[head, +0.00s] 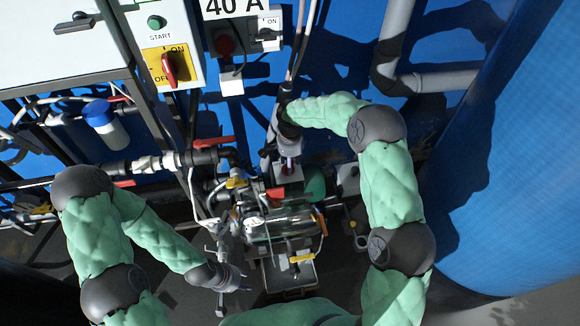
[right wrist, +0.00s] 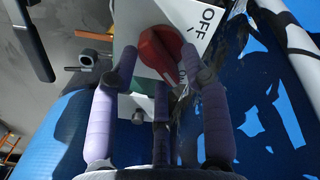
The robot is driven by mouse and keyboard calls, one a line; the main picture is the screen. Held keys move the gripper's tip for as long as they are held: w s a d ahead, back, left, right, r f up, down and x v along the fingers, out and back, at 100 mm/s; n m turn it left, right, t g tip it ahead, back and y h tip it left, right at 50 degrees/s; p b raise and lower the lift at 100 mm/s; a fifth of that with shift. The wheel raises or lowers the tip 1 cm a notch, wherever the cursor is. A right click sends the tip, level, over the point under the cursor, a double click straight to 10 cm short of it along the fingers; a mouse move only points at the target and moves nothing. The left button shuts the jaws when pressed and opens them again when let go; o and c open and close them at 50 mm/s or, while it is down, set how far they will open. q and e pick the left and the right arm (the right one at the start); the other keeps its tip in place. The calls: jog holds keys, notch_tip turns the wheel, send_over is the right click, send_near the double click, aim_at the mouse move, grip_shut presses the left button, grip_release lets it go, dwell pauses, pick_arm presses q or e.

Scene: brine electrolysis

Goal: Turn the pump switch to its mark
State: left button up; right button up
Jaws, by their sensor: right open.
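A red rotary knob (right wrist: 158,50) sits on a white switch box with a printed OFF in the right wrist view. The knob's handle runs diagonally. My right gripper (right wrist: 158,72) is open, with its purple-padded fingers around the knob; I cannot tell whether they touch it. In the head view my right gripper (head: 289,160) points down at a white box (head: 288,180) among the piping, its fingers partly hidden. My left gripper (head: 234,294) is open and empty at lower centre, away from the switch.
A yellow panel with another red ON/OFF switch (head: 169,68) and a green START button (head: 154,22) stands at upper left. Pipes and red-handled valves (head: 212,142) crowd the middle. A large blue tank (head: 510,170) fills the right side.

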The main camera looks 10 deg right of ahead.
jog(key=shift+f, duration=0.6)
grip_shut()
